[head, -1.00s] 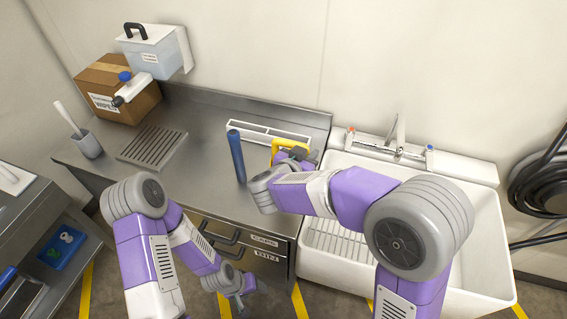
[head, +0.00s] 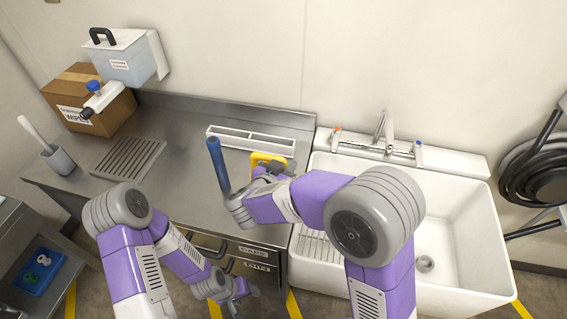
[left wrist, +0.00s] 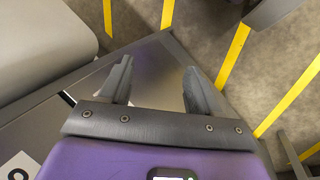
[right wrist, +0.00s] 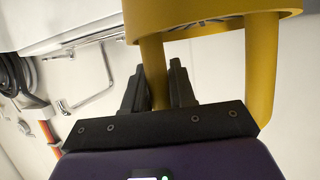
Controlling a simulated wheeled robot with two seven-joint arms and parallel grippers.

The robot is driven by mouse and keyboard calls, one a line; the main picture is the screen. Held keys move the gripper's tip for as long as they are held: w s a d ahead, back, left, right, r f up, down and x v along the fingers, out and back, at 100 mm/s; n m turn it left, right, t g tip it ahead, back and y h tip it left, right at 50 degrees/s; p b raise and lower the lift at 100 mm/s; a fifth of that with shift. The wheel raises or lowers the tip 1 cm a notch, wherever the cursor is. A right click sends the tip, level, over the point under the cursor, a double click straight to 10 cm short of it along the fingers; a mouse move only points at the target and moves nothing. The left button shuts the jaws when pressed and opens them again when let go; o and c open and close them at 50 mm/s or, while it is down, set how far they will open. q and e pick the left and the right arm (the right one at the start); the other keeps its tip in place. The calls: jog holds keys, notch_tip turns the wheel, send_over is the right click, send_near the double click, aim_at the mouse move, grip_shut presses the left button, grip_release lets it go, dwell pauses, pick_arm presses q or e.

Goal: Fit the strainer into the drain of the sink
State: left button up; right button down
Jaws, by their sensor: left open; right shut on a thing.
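My right gripper (head: 278,170) is shut on the yellow strainer (head: 262,157), held near the right end of the steel counter. In the right wrist view, one bar of the strainer's yellow handle (right wrist: 262,70) is between the fingers, and its round slotted part shows at the top. The white sink (head: 463,225) is to the right. Its round drain (head: 425,264) shows in the basin floor, open and apart from the strainer. My left gripper (head: 240,292) is open and empty, low in front of the counter drawers; its spread fingers show in the left wrist view (left wrist: 160,85).
A blue cylinder (head: 217,160) stands left of my right gripper. A white divided tray (head: 250,139) lies behind it. The faucet (head: 388,130) rises at the sink's back. My right arm covers part of the sink's left side. A coiled black hose (head: 530,170) hangs at right.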

jog(key=shift+f, duration=1.3)
jog(key=shift+f, duration=0.15)
jog(key=c, duration=0.9)
grip_release()
